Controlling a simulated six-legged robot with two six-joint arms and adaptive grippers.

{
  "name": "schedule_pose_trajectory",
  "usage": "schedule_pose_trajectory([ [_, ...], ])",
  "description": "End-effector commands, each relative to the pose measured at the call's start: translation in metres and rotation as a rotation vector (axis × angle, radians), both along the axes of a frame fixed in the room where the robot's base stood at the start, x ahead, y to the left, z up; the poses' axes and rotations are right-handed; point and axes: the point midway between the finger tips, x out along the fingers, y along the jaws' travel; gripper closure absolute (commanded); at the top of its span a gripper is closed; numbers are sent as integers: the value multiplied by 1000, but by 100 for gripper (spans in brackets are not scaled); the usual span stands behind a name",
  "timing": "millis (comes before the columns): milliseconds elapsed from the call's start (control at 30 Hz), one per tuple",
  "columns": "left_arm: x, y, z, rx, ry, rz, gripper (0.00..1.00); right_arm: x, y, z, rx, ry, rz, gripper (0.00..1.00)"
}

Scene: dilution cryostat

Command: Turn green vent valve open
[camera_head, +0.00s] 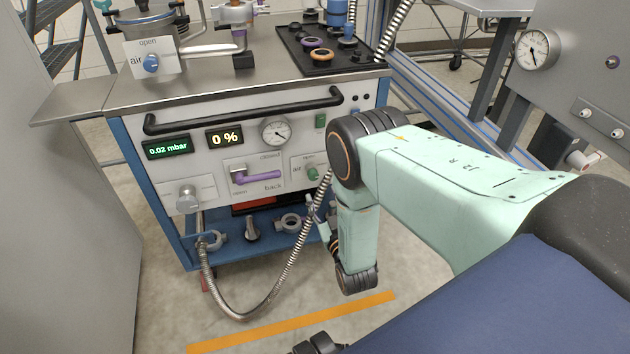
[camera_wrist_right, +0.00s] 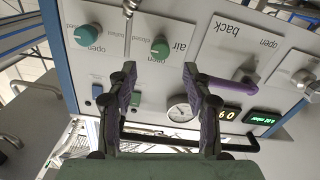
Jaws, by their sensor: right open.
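The green vent valve knob (camera_head: 312,173) is on the white front panel of the cart, beside an "air" label, with "open" above it. In the right wrist view, which is upside down, this green knob (camera_wrist_right: 160,48) sits just beyond the gap between my fingertips. My right gripper (camera_wrist_right: 160,76) is open and empty, its two dark pads apart and pointing at the panel. In the head view the right gripper (camera_head: 322,212) is partly hidden behind my wrist, low in front of the panel. My left gripper is not in view.
A second green knob (camera_wrist_right: 88,36) is nearby. A purple lever handle (camera_head: 262,178), a dial gauge (camera_head: 277,132) and a black rail (camera_head: 245,110) are on the panel. A corrugated metal hose (camera_head: 285,283) loops in front of the cart. An orange floor line (camera_head: 290,322) lies before it.

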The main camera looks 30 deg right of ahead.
Motion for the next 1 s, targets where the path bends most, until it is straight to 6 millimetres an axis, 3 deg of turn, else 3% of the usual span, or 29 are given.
schedule_pose_trajectory([
  [600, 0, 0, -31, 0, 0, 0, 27, 71, -16, 1, -8, -7, 1, 50],
  [933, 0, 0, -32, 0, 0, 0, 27, 75, -17, 2, -7, -5, 1, 50],
  [1000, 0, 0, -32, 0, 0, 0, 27, 75, -17, 2, -7, -5, 1, 54],
])
